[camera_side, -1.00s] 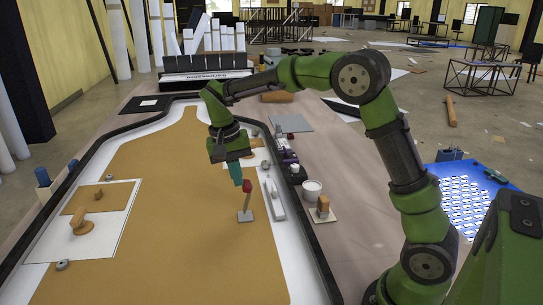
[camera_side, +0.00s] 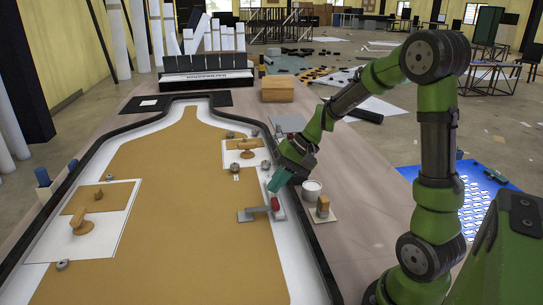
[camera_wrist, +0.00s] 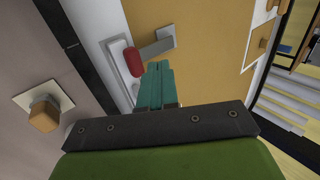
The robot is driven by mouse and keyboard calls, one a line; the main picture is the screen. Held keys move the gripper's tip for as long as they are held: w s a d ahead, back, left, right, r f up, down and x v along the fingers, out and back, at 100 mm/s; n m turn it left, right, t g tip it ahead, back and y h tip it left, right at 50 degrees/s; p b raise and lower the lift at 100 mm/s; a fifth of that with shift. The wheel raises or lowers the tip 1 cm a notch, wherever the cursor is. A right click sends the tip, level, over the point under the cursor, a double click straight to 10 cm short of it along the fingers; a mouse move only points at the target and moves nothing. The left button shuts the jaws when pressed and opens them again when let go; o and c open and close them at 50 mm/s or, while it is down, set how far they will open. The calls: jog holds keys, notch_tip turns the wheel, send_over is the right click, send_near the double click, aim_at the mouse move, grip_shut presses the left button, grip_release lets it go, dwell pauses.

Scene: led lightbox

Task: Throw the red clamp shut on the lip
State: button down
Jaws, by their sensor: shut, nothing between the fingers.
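The red clamp lies low at the right edge of the tan board. Its red grip (camera_side: 275,203) is at the white lip (camera_side: 278,213), and its grey bar (camera_side: 256,213) reaches left over the tan surface. In the wrist view, the red grip (camera_wrist: 134,62) lies over a pale strip, with the grey bar (camera_wrist: 158,48) running to the upper right. My gripper (camera_side: 271,188) has teal fingers, shut and empty, just above and behind the red grip. In the wrist view its fingertips (camera_wrist: 158,66) are close beside the grip; I cannot tell if they touch.
A white cup (camera_side: 312,190) and a wooden block on a pale pad (camera_side: 323,207) stand right of the lip. A tan knob piece (camera_side: 242,145) sits on a white panel behind. Another knobbed panel (camera_side: 120,222) is at left. The middle of the tan board is clear.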

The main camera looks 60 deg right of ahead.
jog(key=shift+s+d+f, duration=0.3)
jog(key=shift+f, duration=0.2)
jog(key=shift+s+d+f, duration=0.25)
jog(key=shift+d+f, duration=0.05)
jog(key=shift+f, duration=0.2)
jog(key=shift+s+d+f, duration=0.2)
jog(key=shift+f, duration=0.25)
jog(key=shift+s+d+f, duration=0.15)
jog(key=shift+f, duration=0.3)
jog(key=s+d+r, duration=0.7)
jog(key=r, duration=0.1)
jog(key=s+a+r+n+t+h, duration=0.1)
jog(key=s+a+r+n, duration=0.1)
jog(key=a, duration=0.8)
jog(key=s+a+r+n+t+h, duration=0.1)
jog(key=s+a+r+n, duration=0.1)
jog(key=a, duration=0.8)
notch_tip(320, 180, up, 2)
jog(key=shift+s+a+r+n+h, duration=0.25)
jog(key=shift+a+n+h, duration=0.15)
jog(key=shift+n, duration=0.1)
